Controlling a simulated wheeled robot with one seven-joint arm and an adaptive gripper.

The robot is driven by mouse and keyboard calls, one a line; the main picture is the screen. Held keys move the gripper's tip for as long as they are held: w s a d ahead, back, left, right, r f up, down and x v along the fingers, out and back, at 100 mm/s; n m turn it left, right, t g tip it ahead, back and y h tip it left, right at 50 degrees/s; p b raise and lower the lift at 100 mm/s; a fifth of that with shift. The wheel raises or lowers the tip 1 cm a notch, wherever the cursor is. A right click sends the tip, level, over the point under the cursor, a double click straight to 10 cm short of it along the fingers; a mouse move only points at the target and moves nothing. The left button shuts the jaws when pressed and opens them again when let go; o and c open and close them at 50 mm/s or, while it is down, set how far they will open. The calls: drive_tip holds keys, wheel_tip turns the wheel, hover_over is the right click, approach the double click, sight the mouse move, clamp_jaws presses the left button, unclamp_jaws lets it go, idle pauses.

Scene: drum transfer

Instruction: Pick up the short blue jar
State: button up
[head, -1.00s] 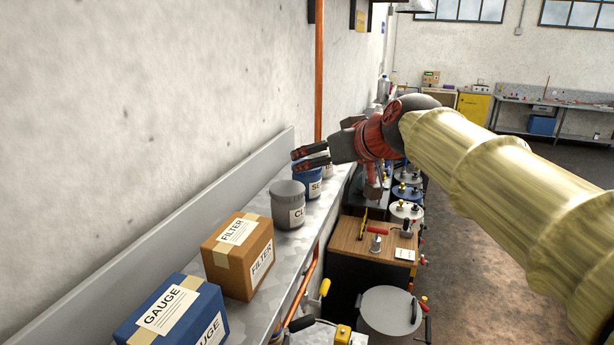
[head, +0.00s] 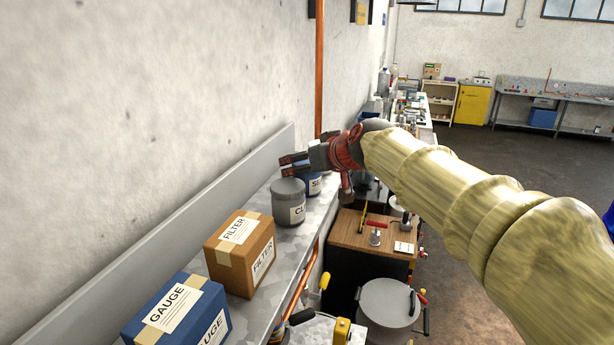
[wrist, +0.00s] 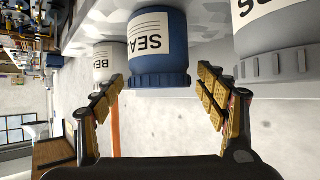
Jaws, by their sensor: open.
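The short blue jar (head: 314,181) stands on the metal shelf behind the grey jar, partly hidden by the grey jar and my gripper. Its white label, partly readable as "SEA", shows in the wrist view, where the jar (wrist: 160,62) appears upside down. My gripper (head: 287,166) is open and empty at the jar's height. In the wrist view its two fingers lie to either side of the blue jar's lid end, and the jar lies ahead between them. I cannot tell whether either finger touches it.
The grey jar (head: 289,207) stands close on one side of the blue jar, and a white jar (wrist: 105,62) on the other. A brown FILTER box (head: 231,262) and a blue GAUGE box (head: 165,318) stand nearer on the shelf. The wall (head: 150,110) rises behind.

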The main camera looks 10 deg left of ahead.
drive_tip(key=shift+c, duration=0.5)
drive_tip(key=c, duration=1.3)
drive_tip(key=shift+c, duration=0.4)
